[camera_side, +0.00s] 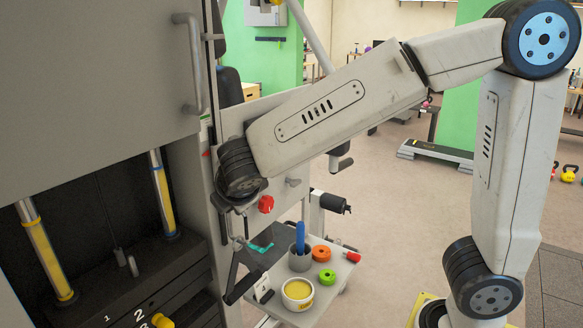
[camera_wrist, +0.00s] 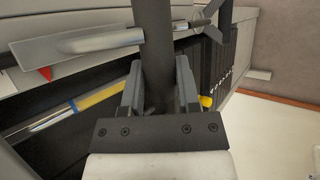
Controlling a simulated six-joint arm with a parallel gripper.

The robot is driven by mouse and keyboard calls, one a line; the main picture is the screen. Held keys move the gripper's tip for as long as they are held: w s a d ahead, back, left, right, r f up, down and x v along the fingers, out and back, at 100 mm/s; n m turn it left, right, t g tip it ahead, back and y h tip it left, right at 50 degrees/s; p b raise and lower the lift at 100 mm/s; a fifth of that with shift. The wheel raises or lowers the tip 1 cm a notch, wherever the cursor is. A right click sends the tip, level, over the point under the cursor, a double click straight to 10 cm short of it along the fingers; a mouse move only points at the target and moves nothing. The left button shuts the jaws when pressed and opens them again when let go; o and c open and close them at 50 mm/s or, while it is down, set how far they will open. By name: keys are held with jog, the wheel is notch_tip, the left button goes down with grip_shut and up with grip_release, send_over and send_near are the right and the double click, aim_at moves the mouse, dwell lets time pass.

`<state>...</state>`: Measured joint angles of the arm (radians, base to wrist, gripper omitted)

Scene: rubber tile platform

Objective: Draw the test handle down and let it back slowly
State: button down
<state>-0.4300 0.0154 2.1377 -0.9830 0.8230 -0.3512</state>
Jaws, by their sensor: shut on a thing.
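The test handle (camera_wrist: 153,28) shows in the wrist view as a thick dark bar running down from the top edge between my fingers. My gripper (camera_wrist: 158,85) is shut on this bar, one finger on each side. The bar's lower end is hidden behind the gripper mount. In the side view, a black grip (camera_side: 242,288) on a thin metal frame hangs below my wrist, beside the machine's front. There my fingers are hard to make out, and I cannot tell exactly where they meet the handle.
The weight stack (camera_side: 135,312), with a yellow pin (camera_side: 162,320) and guide rods, is inside the grey cabinet at left. A small shelf (camera_side: 335,270) holds a yellow-filled cup (camera_side: 298,293), a grey cup, orange and green rings. A red knob (camera_side: 266,204) sits near my wrist. Open floor lies beyond.

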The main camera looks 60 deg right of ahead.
notch_tip(320, 180, down, 3)
jog(key=shift+s+f, duration=0.1)
dwell(0.7)
jog(key=shift+r, duration=4.9)
grip_release()
jog(key=shift+r, duration=0.1)
jog(key=v, duration=0.6)
jog(key=shift+s+a+r, duration=0.2)
jog(key=shift+r, duration=0.1)
